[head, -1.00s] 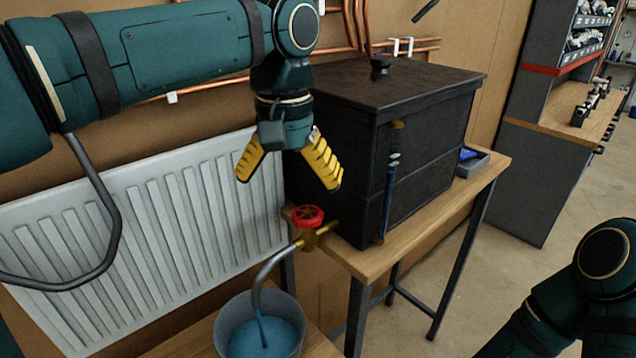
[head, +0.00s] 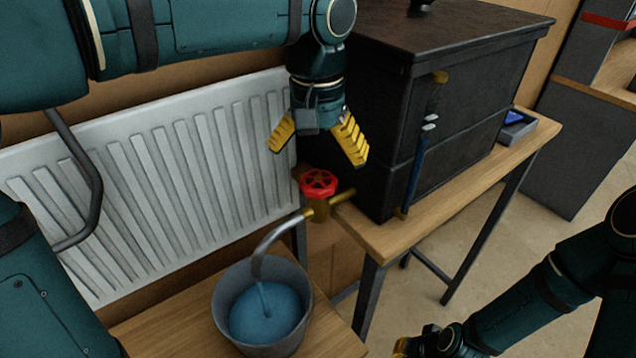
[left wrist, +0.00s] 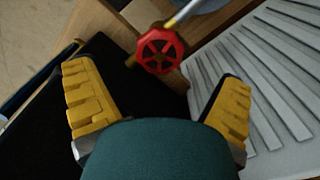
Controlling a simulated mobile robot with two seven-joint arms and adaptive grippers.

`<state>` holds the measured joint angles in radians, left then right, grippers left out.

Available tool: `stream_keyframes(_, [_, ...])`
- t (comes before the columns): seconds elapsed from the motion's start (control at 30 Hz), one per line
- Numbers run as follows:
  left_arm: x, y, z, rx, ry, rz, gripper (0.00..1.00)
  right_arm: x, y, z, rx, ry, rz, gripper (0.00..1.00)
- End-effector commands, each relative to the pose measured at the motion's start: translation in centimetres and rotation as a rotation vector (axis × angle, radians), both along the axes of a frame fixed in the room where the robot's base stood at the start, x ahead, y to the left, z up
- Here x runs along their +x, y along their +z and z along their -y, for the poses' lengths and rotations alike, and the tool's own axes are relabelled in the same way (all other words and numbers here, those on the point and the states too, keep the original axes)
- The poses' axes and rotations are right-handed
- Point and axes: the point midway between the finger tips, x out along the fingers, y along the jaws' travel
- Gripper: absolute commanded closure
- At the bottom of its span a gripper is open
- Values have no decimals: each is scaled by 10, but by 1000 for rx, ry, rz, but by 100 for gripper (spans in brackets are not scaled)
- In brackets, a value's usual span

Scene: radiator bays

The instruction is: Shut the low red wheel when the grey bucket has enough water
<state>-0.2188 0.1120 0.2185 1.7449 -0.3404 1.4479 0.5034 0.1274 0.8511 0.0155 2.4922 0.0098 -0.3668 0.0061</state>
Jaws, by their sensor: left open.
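The low red wheel (head: 319,183) sits on a brass valve (head: 322,208) at the lower front corner of the black tank. It also shows in the left wrist view (left wrist: 160,49). A metal spout (head: 277,238) bends down from the valve into the grey bucket (head: 232,279). A blue stream runs from it into blue water (head: 266,314), whose surface lies below the rim. My left gripper (head: 319,150) is open and empty, pointing down above the wheel and apart from it. My right gripper (head: 402,347) is partly cut off at the bottom edge, so its fingers are unclear.
The black tank (head: 470,75) stands on a wooden table (head: 470,185) and bears a blue gauge tube (head: 417,168). A white radiator (head: 165,185) lines the wall. The bucket stands on a lower wooden bench (head: 170,325). A small tray (head: 517,128) lies at the table's far end.

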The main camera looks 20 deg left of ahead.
Motion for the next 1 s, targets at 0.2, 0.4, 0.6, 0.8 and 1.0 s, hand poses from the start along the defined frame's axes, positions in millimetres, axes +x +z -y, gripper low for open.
stream_keyframes(0.2, [0, -38, 0, 1, 1, -2, 4, -3, -9, -1, 2, 5, -7, 100])
stream_keyframes(0.4, [0, -53, 0, 0, 1, -2, 4, -4, -12, -1, 2, 7, -9, 100])
stream_keyframes(0.6, [0, -55, 0, -1, 1, 0, 4, -4, -12, -1, 2, 8, -9, 100])
stream_keyframes(0.8, [0, -54, 0, 0, 0, 0, 28, -4, -12, -1, 2, 7, -9, 100])
stream_keyframes(1.0, [0, -54, 0, 0, 0, 0, 76, -4, -12, -1, 2, 7, -9, 100])
